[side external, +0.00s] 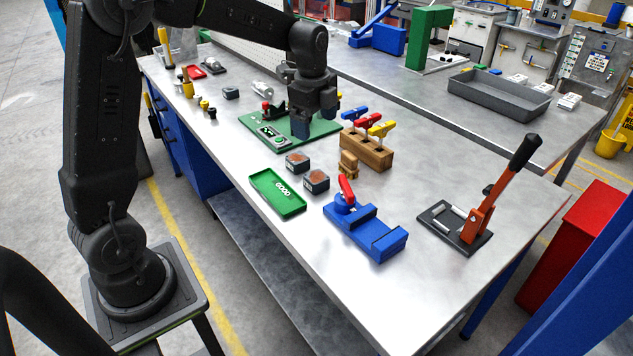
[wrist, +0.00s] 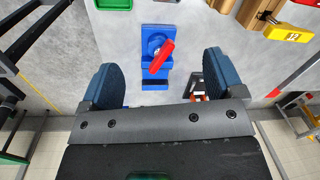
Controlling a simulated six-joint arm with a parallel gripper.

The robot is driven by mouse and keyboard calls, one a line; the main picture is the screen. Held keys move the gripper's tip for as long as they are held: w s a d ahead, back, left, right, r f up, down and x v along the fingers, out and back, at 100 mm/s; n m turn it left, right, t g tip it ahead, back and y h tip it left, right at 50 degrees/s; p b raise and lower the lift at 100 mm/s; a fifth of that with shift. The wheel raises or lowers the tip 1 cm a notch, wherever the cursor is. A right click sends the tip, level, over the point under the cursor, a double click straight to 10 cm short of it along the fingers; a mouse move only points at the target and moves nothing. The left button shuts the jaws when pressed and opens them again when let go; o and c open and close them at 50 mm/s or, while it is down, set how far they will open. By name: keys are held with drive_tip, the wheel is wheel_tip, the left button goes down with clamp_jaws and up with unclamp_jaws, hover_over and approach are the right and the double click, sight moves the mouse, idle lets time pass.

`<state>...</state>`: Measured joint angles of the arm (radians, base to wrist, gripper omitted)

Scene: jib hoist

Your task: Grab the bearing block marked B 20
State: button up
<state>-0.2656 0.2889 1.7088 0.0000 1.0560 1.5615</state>
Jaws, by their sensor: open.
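Two dark grey blocks with brownish tops stand on the bench in the side view: one nearer the back (side external: 297,162), one nearer the front (side external: 316,181). No marking on either is legible, so I cannot tell which is B 20. My gripper (side external: 301,127) is open and empty, with blue fingers. In the side view it hangs in front of the green fixture board, behind the two blocks. In the wrist view my gripper (wrist: 160,65) shows its two fingers wide apart with nothing held.
A green GOOD tray (side external: 278,193) lies left of the blocks. A blue clamp (side external: 365,232) with a red handle stands in front; a wooden rack (side external: 366,150) with coloured handles stands behind right. A lever press (side external: 480,215) is at right. Bare bench lies between clamp and press.

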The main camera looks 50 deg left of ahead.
drive_tip(key=w+a+f+m+g, duration=0.1)
drive_tip(key=w+a+f+m, duration=0.2)
drive_tip(key=a+f, duration=0.15)
hover_over(317, 179)
drive_tip(key=f, duration=0.9)
drive_tip(key=shift+w+a+f, duration=0.1)
drive_tip(key=shift+w+a, duration=0.1)
drive_tip(key=shift+w, duration=0.05)
drive_tip(key=f, duration=0.4)
drive_tip(key=shift+s+d, duration=0.3)
drive_tip(key=shift+s, duration=0.1)
drive_tip(key=shift+f, duration=0.65)
drive_tip(key=shift+c, duration=0.3)
drive_tip(key=shift+r, duration=0.1)
drive_tip(key=c, duration=1.4)
drive_tip(key=shift+w, duration=0.1)
